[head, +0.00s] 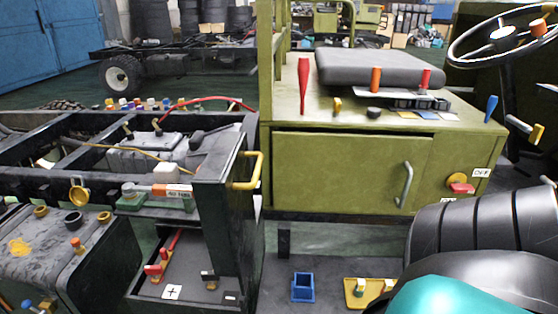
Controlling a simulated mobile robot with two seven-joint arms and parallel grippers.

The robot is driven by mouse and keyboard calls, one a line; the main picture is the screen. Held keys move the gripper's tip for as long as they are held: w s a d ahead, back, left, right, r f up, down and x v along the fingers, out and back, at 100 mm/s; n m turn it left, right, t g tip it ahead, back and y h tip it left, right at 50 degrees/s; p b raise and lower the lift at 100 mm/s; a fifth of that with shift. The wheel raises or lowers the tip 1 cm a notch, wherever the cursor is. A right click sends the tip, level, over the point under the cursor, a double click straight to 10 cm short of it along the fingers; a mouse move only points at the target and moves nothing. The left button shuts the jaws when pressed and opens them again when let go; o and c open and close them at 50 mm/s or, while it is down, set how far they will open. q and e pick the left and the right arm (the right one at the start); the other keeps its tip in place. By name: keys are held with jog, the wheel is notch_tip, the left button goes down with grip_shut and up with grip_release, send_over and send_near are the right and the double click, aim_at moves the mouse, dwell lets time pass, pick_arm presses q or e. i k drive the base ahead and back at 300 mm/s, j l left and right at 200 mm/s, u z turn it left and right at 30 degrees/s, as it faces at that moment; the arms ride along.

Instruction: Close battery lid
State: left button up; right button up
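The task's battery lid appears to be the dark upright panel (232,205) with a yellow handle (246,171) at its top, left of centre. It stands at the right side of an open battery box (205,288), and its hinge line is hard to make out. The box's inside shows a red lever (168,255), a small grey and yellow terminal (209,279) and a white plus label. Neither of my grippers is in view, and nothing is seen touching the panel or its handle.
An olive cabinet (300,175) with a grey handle (404,185) stands right of the panel. A blue square socket (303,287) and a yellow plate (366,293) sit on the dark lower deck. A grey tank (60,262) is at lower left. A steering wheel (502,35) is at upper right.

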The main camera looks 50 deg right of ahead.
aim_at(222, 186)
jog(key=z, duration=1.35)
